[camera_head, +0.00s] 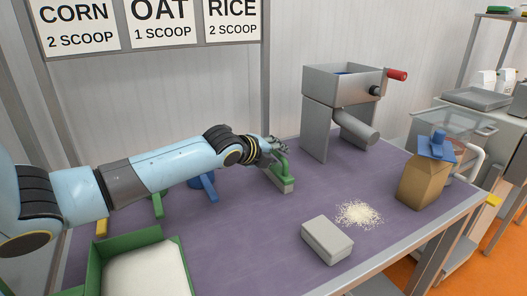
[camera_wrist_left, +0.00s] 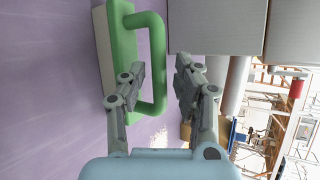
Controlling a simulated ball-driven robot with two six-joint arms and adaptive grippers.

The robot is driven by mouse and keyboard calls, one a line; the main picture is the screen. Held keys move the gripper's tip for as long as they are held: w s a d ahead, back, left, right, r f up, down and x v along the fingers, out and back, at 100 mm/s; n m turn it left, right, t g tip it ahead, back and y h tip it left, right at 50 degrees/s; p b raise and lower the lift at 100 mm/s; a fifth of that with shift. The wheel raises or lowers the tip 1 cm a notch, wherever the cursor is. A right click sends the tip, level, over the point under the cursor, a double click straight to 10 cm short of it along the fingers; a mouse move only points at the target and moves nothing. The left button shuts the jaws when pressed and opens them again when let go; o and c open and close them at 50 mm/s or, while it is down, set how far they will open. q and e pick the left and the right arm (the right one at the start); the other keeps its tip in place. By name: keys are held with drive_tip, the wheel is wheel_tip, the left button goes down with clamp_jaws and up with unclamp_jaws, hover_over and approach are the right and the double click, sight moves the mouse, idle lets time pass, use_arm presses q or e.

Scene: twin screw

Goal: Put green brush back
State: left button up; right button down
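The green brush (camera_head: 284,182) stands on the purple table top, with a pale block under its green handle. My left gripper (camera_head: 275,146) reaches it from the left, at the top of the handle. In the left wrist view the looped green handle (camera_wrist_left: 158,40) rises from the pale brush body (camera_wrist_left: 104,45). The fingers of my left gripper (camera_wrist_left: 160,68) are apart, one on each side of the handle bar, and do not look closed on it. My right gripper is in neither view.
A grey hopper machine (camera_head: 318,125) stands behind the brush. A grey block (camera_head: 327,239), a pile of pale grains (camera_head: 359,213) and a brown bag (camera_head: 423,183) with a blue clip are to the right. A green-rimmed bin (camera_head: 95,262) and a blue-handled tool (camera_head: 209,187) are to the left.

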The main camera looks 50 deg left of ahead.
use_arm(q)
drive_tip(key=p+v, duration=0.1)
drive_tip(key=v, duration=0.9)
drive_tip(key=shift+r+p, duration=0.15)
drive_tip(key=shift+p, duration=0.25)
